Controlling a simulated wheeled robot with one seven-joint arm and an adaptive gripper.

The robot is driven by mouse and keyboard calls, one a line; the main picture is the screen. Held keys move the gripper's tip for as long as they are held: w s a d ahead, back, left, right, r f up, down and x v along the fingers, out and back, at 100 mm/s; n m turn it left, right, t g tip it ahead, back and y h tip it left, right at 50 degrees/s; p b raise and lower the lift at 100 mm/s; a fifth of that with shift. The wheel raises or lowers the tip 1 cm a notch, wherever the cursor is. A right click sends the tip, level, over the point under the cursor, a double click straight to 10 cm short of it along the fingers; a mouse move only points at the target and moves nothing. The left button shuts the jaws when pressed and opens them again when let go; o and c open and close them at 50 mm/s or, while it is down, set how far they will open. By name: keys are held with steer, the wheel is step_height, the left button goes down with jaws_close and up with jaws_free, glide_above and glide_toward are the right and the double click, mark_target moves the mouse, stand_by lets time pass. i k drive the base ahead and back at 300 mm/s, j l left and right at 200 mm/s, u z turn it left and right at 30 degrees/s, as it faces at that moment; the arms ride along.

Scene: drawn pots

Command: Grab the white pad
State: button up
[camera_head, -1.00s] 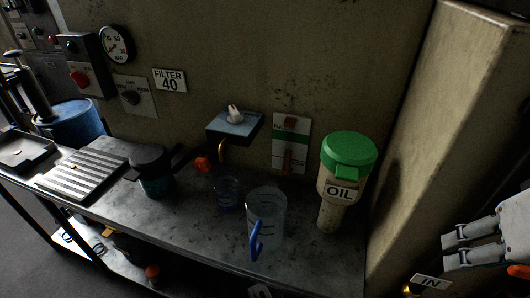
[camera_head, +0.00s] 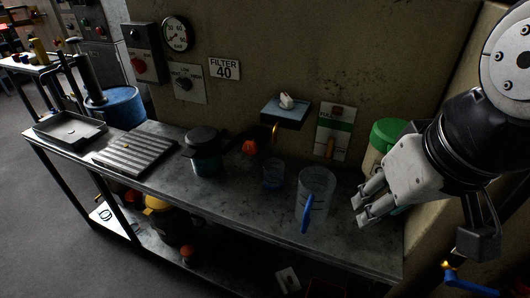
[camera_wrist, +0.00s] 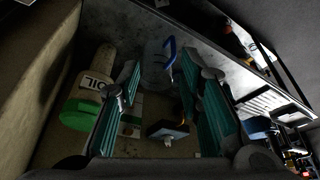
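Two flat whitish pieces could be the white pad, and I cannot tell which is meant. One pale square with a dark ring mark (camera_head: 103,215) lies low at the left under the bench. A smaller pale plate with a dark mark (camera_head: 288,279) is below the bench front. A white crumpled piece (camera_head: 287,101) also sits on the small blue wall box (camera_head: 284,113). My gripper (camera_head: 364,206) is over the bench's right end, in front of the green-lidded container. In the wrist view my gripper (camera_wrist: 163,85) has its teal-lined fingers wide apart, with nothing between them.
A clear jug with a blue handle (camera_head: 315,196) and a smaller clear beaker (camera_head: 273,174) stand on the bench (camera_head: 235,205). A dark lidded pot (camera_head: 205,152), a ribbed plate (camera_head: 134,151) and a tray (camera_head: 70,129) are further left. A yellow-topped can (camera_head: 166,222) is below.

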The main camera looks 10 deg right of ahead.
mark_target(287, 280)
steer(key=k+j+u, duration=0.15)
steer(key=j, duration=0.2)
steer(key=k+j+u, duration=0.15)
steer(key=j, duration=0.2)
steer(key=k+j+u, duration=0.15)
steer(key=j, duration=0.25)
steer(key=k+j+u, duration=0.15)
steer(key=j, duration=0.2)
